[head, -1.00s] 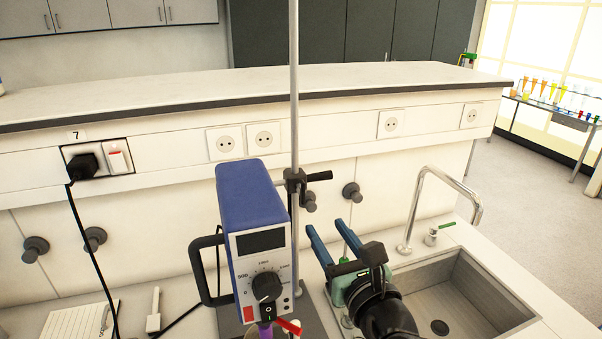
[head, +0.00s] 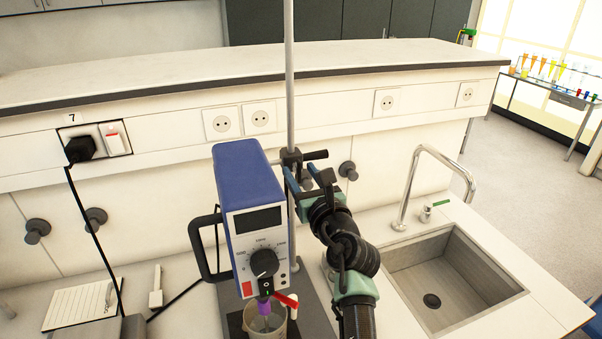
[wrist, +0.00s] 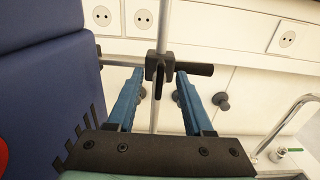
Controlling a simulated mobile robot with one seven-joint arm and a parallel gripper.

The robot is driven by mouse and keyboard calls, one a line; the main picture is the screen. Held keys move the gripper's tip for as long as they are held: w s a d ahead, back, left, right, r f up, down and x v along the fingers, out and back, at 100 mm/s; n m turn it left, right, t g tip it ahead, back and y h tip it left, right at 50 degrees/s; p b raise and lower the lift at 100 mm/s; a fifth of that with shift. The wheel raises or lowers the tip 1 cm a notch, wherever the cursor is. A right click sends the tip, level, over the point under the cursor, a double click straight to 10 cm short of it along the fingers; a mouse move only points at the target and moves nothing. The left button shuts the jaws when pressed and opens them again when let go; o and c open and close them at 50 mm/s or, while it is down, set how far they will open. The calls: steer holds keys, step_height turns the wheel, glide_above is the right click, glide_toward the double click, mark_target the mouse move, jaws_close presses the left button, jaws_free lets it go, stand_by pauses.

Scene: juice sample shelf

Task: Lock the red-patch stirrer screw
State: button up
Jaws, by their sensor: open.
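The stirrer (head: 248,195) is a blue box with a dark display, a black dial and a small red mark low on its front; in the wrist view its blue side (wrist: 45,95) shows a red patch (wrist: 2,155) at the left edge. A black clamp (head: 291,158) joins it to the upright rod. A screw with a black handle (wrist: 195,69) points right from the clamp, and a flat black piece (wrist: 158,88) hangs below it. My gripper (wrist: 158,78) is open, its blue fingers on either side of the hanging piece. I cannot tell whether they touch it.
The metal rod (head: 289,75) rises behind my gripper. A beaker (head: 268,322) stands under the stirrer, with a red lever (head: 286,300) near its rim. A sink (head: 455,275) with a tap (head: 408,190) lies to the right. Wall knobs (head: 347,170) stick out behind.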

steer(key=shift+c, duration=0.2)
jaws_close()
steer(key=shift+w+r+m+p, duration=0.1)
steer(key=shift+m+p, duration=0.3)
steer(key=shift+p, duration=0.15)
steer(key=m+p, duration=0.2)
steer(key=p, duration=0.1)
steer(key=shift+r+m, duration=0.1)
steer(key=shift+m, duration=0.3)
steer(key=m+p, duration=0.2)
steer(key=m, duration=0.1)
steer(key=m+p, duration=0.2)
steer(key=m, duration=0.1)
steer(key=m+p, duration=0.2)
steer(key=m, duration=0.2)
steer(key=shift+d+f, duration=0.2)
steer(key=shift+f, duration=0.1)
steer(key=m+p, duration=0.1)
steer(key=m, duration=0.3)
steer(key=shift+f+p, duration=0.15)
steer(key=shift+p, duration=0.2)
steer(key=shift+m, duration=0.3)
